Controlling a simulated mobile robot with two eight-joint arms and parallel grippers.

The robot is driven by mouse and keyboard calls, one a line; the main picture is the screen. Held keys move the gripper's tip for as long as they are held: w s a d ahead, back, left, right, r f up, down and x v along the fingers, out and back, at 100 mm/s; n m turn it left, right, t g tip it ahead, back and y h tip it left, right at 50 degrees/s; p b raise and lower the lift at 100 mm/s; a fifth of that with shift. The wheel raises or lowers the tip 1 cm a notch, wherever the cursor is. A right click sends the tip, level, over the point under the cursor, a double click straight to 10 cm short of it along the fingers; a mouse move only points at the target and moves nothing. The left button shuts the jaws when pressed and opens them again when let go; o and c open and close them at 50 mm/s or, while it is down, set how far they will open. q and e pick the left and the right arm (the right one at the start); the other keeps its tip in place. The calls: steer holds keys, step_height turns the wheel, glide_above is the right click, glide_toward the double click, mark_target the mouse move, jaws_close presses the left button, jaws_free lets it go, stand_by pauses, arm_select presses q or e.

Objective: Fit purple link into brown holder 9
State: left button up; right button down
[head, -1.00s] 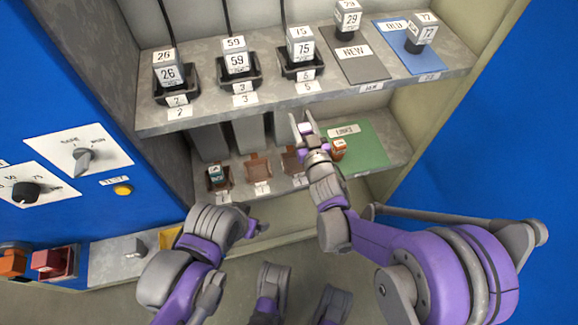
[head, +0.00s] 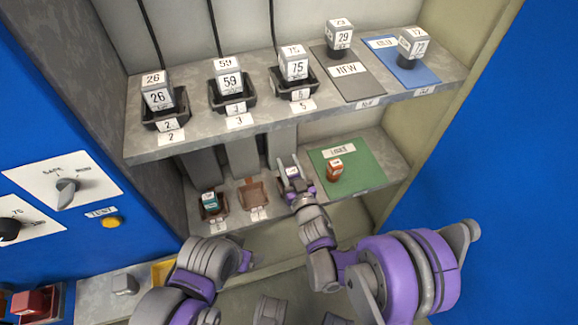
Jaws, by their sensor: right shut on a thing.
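My right gripper (head: 289,178) reaches over the lower shelf and is shut on the purple link (head: 293,171), whose pale top shows between the fingers. It is at the third brown holder spot from the left. The holder there is almost wholly hidden by the gripper, so I cannot read its number or tell whether the link is seated in it. The middle brown holder (head: 253,193) is empty. The left brown holder (head: 213,206) has a teal link (head: 209,199) in it. My left arm is at the bottom left; its gripper's jaws are not clear.
An orange-brown link (head: 334,170) stands on the green mat (head: 366,166) right of my right gripper. The upper shelf (head: 208,125) overhangs, with black holders, grey blocks, a dark mat and a blue mat. A blue panel with a dial (head: 66,190) stands left.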

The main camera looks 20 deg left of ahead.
steer(key=shift+f, duration=0.25)
steer(key=shift+f, duration=0.1)
steer(key=shift+f+b, duration=0.25)
steer(key=shift+b, duration=0.1)
steer(key=shift+c, duration=2)
jaws_free()
